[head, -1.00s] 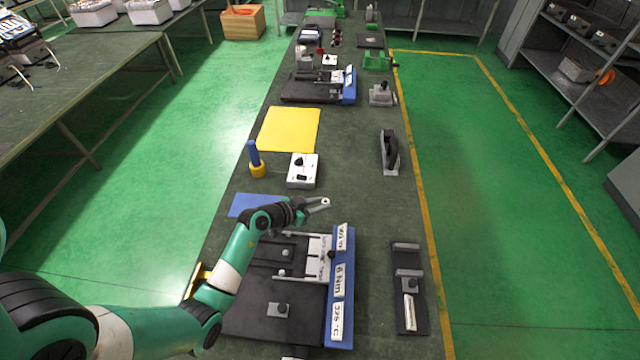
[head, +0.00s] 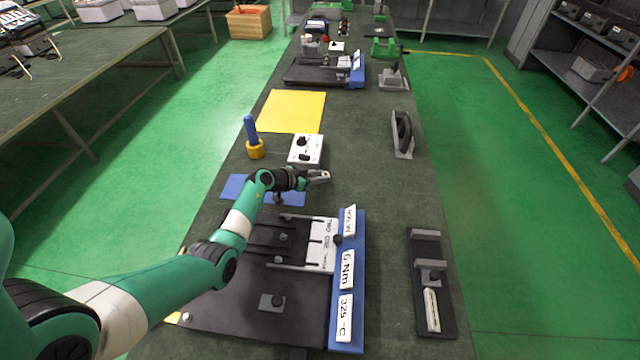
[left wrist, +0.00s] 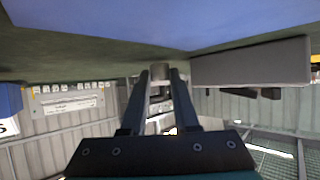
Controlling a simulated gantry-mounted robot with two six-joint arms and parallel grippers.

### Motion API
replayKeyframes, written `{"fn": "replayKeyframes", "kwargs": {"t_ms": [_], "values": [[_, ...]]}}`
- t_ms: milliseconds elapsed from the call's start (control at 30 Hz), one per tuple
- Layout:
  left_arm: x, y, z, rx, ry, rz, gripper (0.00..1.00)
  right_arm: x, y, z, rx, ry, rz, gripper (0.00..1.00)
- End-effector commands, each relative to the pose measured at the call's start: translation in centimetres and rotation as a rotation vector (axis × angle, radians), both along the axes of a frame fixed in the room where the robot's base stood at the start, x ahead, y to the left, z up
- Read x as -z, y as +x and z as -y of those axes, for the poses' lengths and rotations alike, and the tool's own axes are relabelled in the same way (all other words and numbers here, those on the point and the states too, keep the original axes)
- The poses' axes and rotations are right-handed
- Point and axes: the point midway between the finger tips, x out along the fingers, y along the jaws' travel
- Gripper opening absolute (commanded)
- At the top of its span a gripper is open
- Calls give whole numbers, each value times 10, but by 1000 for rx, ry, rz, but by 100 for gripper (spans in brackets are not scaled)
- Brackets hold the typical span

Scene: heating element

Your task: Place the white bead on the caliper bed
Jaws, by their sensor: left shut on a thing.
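My left gripper (head: 321,177) is just in front of the white switch box, above the table by the blue mat (head: 235,187). It is shut on a small pale cylinder, which I take for the white bead; the bead (left wrist: 160,68) shows between the fingertips in the left wrist view. In the head view it is too small to make out clearly. The long dark fixture with a grey slider and a pale strip, seemingly the caliper bed (head: 447,312), lies at the right front of the table, apart from the gripper. My right gripper is not in view.
A black fixture with a blue labelled rail (head: 349,262) fills the table's front left. The white box (head: 305,148), a blue peg in a yellow base (head: 252,138) and a yellow mat (head: 292,110) stand behind. Bare table lies between the blue rail and the dark fixture.

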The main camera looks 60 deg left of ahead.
Motion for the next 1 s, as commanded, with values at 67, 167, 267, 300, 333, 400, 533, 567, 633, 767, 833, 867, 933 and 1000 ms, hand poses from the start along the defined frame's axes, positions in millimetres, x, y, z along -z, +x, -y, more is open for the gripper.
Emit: {"fn": "replayKeyframes", "kwargs": {"t_ms": [67, 167, 267, 300, 333, 400, 533, 567, 633, 767, 833, 867, 933, 1000], "values": [[6, 0, 0, 0, 0, 1, 0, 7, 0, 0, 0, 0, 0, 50], [3, 0, 0, 0, 0, 1, 0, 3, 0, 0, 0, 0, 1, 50], [4, 0, 0, 1, 0, 0, 0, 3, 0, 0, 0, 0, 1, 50], [5, 0, 0, 1, 0, 0, 0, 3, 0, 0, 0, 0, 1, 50], [5, 0, 0, 1, 0, 0, 0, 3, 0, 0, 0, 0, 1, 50], [6, 0, 0, 1, 0, 0, 36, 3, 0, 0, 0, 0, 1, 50], [6, 0, 0, 1, 0, 0, 59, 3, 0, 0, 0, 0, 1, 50], [6, 0, 0, 1, 0, 0, 59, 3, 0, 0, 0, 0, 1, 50], [6, 0, 0, 1, 0, 0, 59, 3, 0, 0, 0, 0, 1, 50], [6, 0, 0, 1, 0, 0, 59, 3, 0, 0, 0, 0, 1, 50], [5, 0, 0, 0, 1, 1, 59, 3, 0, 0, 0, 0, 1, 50], [4, 0, 0, 0, 1, 1, 59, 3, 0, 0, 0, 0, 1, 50], [-3, -6, 1, -1, 0, 0, 59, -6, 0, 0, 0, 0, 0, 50], [-12, -16, 3, -2, -1, 0, 59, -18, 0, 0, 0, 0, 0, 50]]}}
